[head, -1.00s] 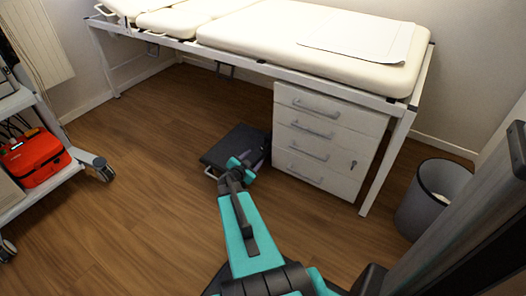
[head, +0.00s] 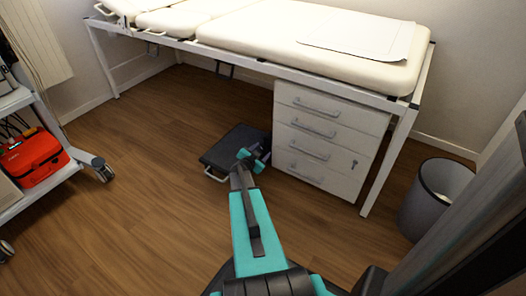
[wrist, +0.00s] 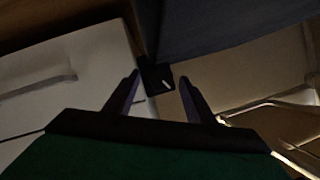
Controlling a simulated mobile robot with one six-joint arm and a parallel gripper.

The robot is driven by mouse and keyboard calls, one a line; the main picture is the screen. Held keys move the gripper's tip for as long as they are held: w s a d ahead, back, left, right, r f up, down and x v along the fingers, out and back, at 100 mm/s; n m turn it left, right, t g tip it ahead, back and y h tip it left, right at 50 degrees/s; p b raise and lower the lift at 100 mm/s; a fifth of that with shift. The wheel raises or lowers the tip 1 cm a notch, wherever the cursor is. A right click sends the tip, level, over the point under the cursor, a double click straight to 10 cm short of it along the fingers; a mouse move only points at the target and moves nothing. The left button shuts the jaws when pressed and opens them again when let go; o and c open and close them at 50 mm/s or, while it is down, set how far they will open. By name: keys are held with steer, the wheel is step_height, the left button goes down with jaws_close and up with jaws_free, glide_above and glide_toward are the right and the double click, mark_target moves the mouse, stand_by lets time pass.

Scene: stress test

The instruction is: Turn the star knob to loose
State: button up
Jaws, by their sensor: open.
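I cannot make out a star knob for certain in either view. In the wrist view, a small black part (wrist: 157,76) with a pale mark shows just beyond and between my fingertips; its shape is too dark to name. My gripper (wrist: 160,84) is open with nothing between its fingers. In the head view, my gripper (head: 254,158) is low beside the white drawer cabinet (head: 325,160), at the right side of the dark step (head: 232,147). The arm partly hides this spot.
The couch (head: 330,35) stands over the cabinet, with its white leg (head: 385,165) at the right. A grey bin (head: 425,205) stands at the right. A trolley (head: 70,180) with a red case (head: 33,158) is at the left. The wooden floor (head: 140,200) between is clear.

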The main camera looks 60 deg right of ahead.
steer(key=shift+d+f, duration=0.1)
steer(key=shift+d, duration=0.2)
steer(key=c, duration=0.9)
steer(key=shift+d, duration=0.5)
steer(key=shift+c, duration=0.7)
steer(key=shift+a, duration=0.6)
